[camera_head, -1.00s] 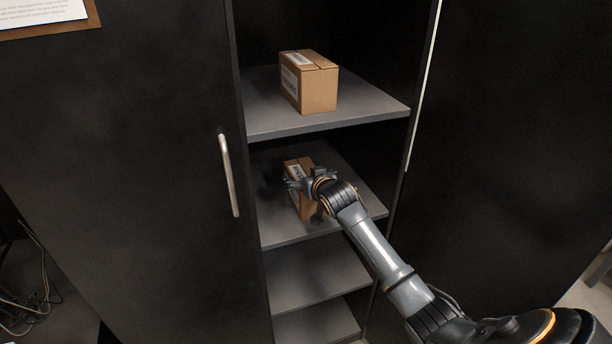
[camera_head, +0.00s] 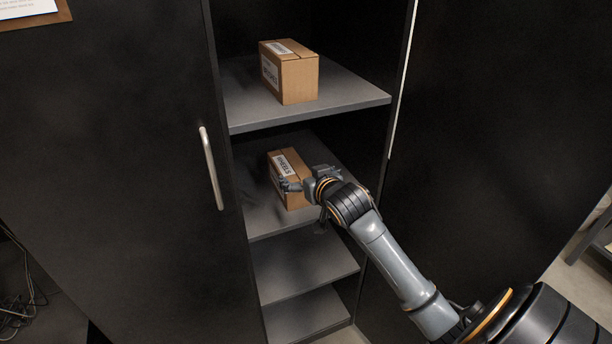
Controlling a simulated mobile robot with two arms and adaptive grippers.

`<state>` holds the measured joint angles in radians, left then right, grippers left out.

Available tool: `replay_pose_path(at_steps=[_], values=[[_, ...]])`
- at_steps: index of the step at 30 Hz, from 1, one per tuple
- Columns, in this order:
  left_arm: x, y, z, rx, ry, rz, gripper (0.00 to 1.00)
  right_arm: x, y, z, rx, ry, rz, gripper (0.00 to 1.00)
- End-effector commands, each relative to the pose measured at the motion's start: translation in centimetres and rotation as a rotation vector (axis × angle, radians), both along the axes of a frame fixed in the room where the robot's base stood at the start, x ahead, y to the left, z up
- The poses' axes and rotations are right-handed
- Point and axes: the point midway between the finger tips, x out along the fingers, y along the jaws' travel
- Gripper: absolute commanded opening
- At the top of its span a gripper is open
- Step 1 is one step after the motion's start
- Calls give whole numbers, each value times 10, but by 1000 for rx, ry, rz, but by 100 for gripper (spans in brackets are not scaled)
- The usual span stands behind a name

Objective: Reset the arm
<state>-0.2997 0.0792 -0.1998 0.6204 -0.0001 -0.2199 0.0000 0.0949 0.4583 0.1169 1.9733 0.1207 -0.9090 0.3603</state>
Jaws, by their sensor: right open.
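My right arm reaches in from the lower right to the open middle section of a black cabinet. My right gripper (camera_head: 291,183) is open at the front of a brown cardboard box (camera_head: 287,163) on the second visible shelf (camera_head: 260,217). The box has a white label that seems to read "WHEELS". The gripper covers part of the box's right side and front; I cannot tell whether it touches the box. My left gripper is not in view.
Another labelled cardboard box (camera_head: 298,80) stands on the shelf above (camera_head: 350,92). Two lower shelves (camera_head: 300,270) look empty. A closed black door with a metal handle (camera_head: 211,168) is on the left, and a black panel (camera_head: 480,150) on the right.

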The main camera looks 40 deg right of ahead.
Motion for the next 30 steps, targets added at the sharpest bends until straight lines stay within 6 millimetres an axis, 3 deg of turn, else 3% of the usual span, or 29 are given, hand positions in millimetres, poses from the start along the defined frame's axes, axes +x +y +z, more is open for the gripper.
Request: replay_pose_path(at_steps=[5, 22, 26, 30], values=[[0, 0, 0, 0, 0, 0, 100, -9, 2, 3, 0, 0, 0, 99], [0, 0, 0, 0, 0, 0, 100, -11, 5, -1, 0, 10, 3, 99], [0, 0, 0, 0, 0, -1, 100, -31, 26, -32, -6, 97, 31, 99], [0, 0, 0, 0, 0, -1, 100, -86, 72, -92, -20, 292, 94, 99]])
